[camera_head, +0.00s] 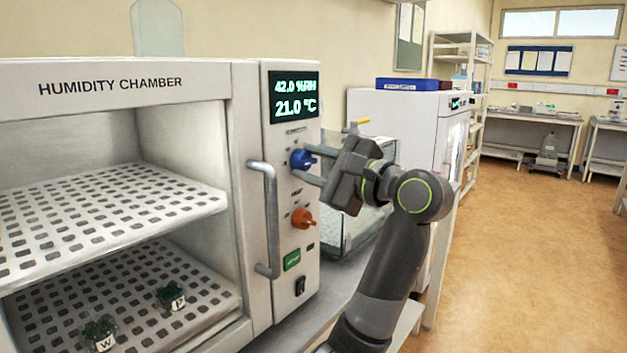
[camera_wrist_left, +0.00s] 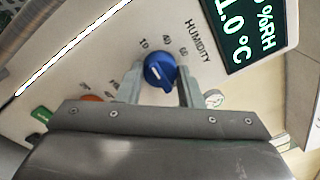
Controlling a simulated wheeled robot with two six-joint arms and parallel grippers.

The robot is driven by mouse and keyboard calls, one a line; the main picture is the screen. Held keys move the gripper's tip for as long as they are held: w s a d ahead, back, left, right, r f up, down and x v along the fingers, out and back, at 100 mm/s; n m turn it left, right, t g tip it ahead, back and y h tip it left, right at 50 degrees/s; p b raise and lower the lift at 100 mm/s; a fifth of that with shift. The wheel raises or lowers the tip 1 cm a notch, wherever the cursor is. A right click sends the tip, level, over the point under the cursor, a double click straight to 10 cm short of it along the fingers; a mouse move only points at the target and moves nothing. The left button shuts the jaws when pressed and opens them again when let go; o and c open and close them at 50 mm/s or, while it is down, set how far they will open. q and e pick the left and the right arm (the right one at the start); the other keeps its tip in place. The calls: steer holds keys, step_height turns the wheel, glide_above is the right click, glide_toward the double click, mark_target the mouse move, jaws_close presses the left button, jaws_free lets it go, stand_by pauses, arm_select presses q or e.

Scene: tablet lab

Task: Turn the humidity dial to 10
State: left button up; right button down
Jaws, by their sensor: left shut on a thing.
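The blue humidity dial (camera_head: 301,159) is on the front control panel of the humidity chamber (camera_head: 110,84). It also shows in the left wrist view (camera_wrist_left: 160,70), with a white mark on its face and scale numbers including 10 beside the "HUMIDITY" label. My left gripper (camera_head: 309,167) is shut on the dial, one finger on each side of it in the left wrist view (camera_wrist_left: 161,84). The chamber's display (camera_head: 291,97) reads 42.0 %RH and 21.0 °C. My right gripper is not in view.
An orange dial (camera_head: 303,218), a green button (camera_head: 292,260) and a black switch (camera_head: 300,286) sit below the blue dial. A vertical door handle (camera_head: 268,220) stands out left of the panel. A glass-sided case (camera_head: 362,232) stands behind my gripper. Two small labelled plants (camera_head: 171,295) sit inside the chamber.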

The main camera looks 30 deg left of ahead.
arm_select(q)
steer(key=shift+n, duration=0.4)
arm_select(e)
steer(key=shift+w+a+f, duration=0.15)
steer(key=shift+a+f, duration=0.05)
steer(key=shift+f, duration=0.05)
arm_select(q)
steer(key=o, duration=1)
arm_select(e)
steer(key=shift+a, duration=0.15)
arm_select(q)
steer(key=shift+d+b, duration=0.1)
steer(key=shift+b, duration=0.2)
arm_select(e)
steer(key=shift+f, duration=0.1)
arm_select(q)
steer(key=shift+d+f, duration=0.1)
steer(key=shift+d, duration=0.2)
steer(key=d+b, duration=0.1)
steer(key=d, duration=0.4)
steer(key=s+d+b, duration=0.1)
steer(key=d, duration=0.5)
steer(key=s+d+b, duration=0.1)
steer(key=d, duration=0.4)
steer(key=shift+d+f, duration=0.25)
steer(key=shift+f, duration=0.1)
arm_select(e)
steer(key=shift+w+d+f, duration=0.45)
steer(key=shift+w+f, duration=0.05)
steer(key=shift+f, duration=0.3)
